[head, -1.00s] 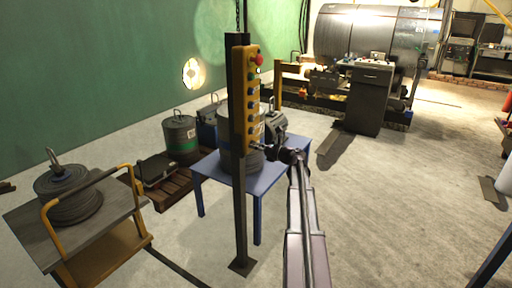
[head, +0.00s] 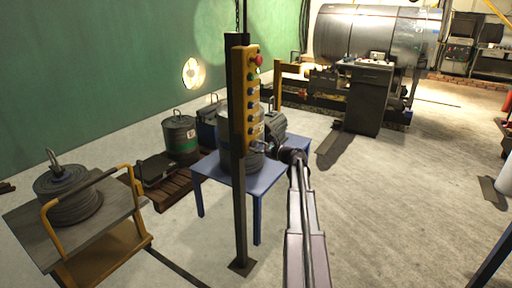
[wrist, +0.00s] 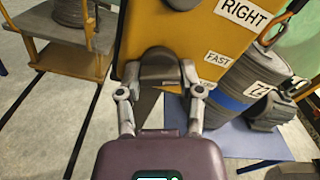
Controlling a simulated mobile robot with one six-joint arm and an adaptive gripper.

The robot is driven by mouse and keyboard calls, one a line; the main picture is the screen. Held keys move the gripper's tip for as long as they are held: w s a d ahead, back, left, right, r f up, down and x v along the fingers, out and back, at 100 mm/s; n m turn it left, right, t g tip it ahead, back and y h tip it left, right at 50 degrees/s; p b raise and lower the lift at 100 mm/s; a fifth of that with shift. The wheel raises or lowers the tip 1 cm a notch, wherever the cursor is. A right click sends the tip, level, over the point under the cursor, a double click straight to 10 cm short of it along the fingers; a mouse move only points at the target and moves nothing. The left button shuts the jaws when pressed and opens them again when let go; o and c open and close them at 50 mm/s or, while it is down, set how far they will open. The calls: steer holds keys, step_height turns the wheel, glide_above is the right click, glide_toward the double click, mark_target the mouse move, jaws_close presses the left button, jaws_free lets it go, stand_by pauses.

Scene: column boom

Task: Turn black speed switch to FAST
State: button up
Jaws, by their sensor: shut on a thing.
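The yellow control box (head: 251,85) hangs on a dark upright post, with a column of coloured buttons on its face. In the wrist view, the black speed switch (wrist: 160,68) sits at the lower end of the yellow box (wrist: 165,30). The FAST label (wrist: 215,59) is to its right. My gripper (wrist: 160,78) has one finger on each side of the switch and is shut on it. In the head view, my gripper (head: 266,148) is at the box's lower end. Which way the switch points is not clear, and its far side is hidden.
The dark post (head: 239,190) stands close left of my arm. A blue table (head: 270,178) with a cable drum is behind the box. A cart (head: 125,245) with a coil is at the left. The floor to the right is mostly clear.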

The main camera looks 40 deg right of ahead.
steer(key=shift+n, duration=2.3)
steer(key=o, duration=1.1)
steer(key=shift+o, duration=0.2)
steer(key=v, duration=1.2)
